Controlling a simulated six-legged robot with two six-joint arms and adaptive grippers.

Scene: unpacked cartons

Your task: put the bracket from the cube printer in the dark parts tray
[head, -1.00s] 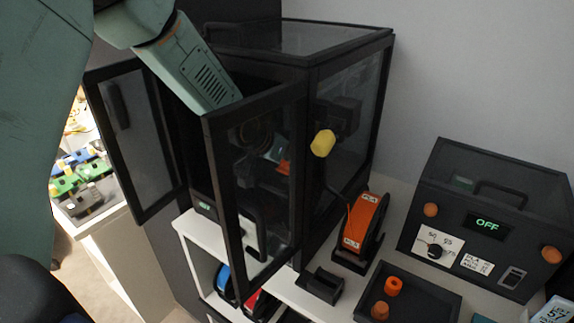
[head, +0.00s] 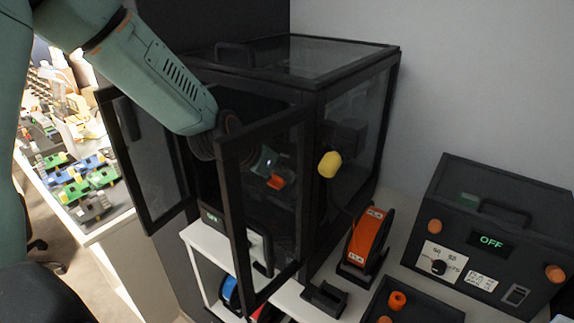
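The cube printer (head: 308,104) is a black-framed box with glass panels, its front doors swung open. My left arm reaches into it from the upper left. My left gripper (head: 266,167) is inside, seen through the door glass as a small teal part below the dark wrist. The orange bracket (head: 276,181) is at its tip and appears gripped; the fingers are dim and partly hidden. The dark parts tray (head: 436,305) is at the bottom right, cut off by the picture edge, with orange pieces in it. My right gripper is out of view.
The open glass door (head: 262,205) stands between my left arm and the tray. An orange spool (head: 367,238) and a small black holder (head: 326,298) are beside the printer. A dark box reading OFF (head: 490,242) stands behind the tray. A yellow piece (head: 329,164) shows at the printer's side.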

